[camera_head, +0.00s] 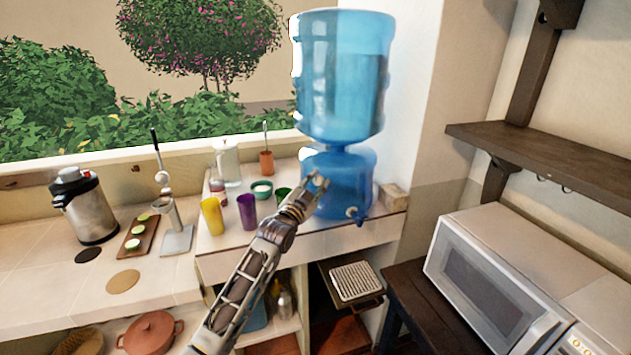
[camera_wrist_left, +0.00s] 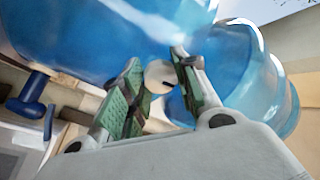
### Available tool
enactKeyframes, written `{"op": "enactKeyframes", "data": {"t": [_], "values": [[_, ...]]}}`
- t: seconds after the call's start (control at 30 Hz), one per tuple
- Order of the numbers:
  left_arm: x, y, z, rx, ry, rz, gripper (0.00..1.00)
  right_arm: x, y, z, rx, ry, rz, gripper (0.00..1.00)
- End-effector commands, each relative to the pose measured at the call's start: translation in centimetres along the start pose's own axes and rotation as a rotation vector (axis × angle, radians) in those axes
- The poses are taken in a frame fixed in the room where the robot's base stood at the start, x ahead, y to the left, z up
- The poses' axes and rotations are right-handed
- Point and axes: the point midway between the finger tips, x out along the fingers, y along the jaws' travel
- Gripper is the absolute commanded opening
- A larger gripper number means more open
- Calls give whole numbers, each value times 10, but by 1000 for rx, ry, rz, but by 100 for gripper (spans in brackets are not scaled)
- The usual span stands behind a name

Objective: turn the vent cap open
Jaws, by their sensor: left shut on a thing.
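The vent cap (camera_wrist_left: 160,74) is a small round white knob with a dark slot. It sits on the blue water dispenser, whose lower tank (camera_head: 345,175) is under a large blue bottle (camera_head: 342,75). My left gripper (camera_head: 317,184) reaches up to the left front of the lower tank. In the left wrist view its green-padded fingers stand either side of the cap and are shut on it. In the head view the fingertips largely hide the cap. My right gripper is in neither view.
A blue tap (camera_head: 357,215) sticks out at the tank's lower right. A yellow cup (camera_head: 211,216) and a purple cup (camera_head: 246,211) stand left of my gripper. A small box (camera_head: 394,196) is right of the tank. A microwave (camera_head: 490,280) stands at the right, below a wall shelf (camera_head: 560,155).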

Motion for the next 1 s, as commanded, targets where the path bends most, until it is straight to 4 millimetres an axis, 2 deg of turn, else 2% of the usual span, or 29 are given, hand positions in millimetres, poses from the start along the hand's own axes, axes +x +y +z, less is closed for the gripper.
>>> {"op": "enactKeyframes", "data": {"t": [0.3,0.77,0.8,0.93,1.0], "values": [[0,1,1,-126,-17,-12,6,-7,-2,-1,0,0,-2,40],[0,2,2,-141,-19,-13,6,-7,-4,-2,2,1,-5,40],[0,2,2,-141,-19,-13,34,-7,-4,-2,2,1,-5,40],[0,1,2,-141,-18,-13,50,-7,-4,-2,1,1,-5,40],[0,1,1,-141,-17,-14,53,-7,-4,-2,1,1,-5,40]]}}
